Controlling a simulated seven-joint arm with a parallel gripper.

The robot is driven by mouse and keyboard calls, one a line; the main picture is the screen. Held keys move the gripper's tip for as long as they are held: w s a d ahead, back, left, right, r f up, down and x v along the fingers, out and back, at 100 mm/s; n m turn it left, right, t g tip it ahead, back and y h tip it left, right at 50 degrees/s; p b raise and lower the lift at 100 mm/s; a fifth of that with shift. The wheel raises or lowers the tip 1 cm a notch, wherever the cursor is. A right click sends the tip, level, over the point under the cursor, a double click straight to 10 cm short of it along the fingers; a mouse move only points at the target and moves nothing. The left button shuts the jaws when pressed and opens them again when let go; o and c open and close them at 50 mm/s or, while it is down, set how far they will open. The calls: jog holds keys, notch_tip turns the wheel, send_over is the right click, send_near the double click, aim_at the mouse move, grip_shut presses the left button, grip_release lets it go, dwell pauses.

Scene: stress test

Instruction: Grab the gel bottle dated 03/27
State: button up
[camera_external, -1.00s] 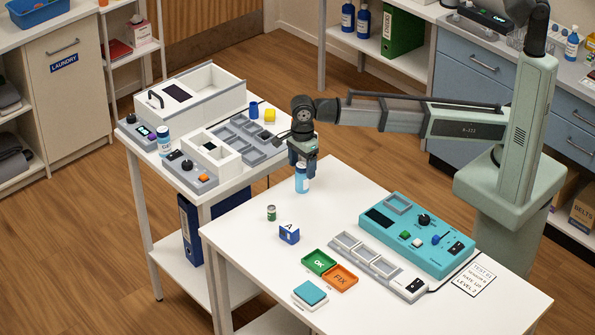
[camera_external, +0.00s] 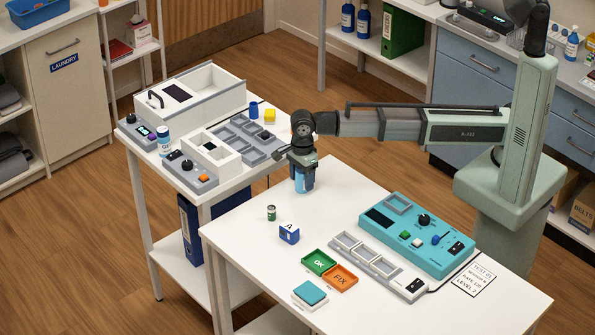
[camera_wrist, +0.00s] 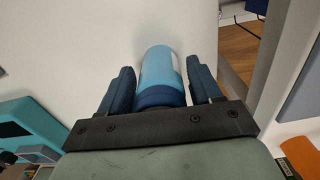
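A light-blue bottle with a dark-blue cap stands on the white table's back corner; its date cannot be read. It shows in the wrist view (camera_wrist: 162,70), between the two fingers of my gripper (camera_wrist: 161,88). In the external view my gripper (camera_external: 303,181) points down around the bottle, hiding most of it. The fingers are apart, one on each side, with narrow gaps seeming to show beside the bottle. Another bottle (camera_external: 164,146), with a blue cap and white label, stands on the side table at left; its date is also too small to read.
The side table (camera_external: 200,190) with grey trays is close by on the left.

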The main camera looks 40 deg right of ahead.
jog(key=c, duration=0.9)
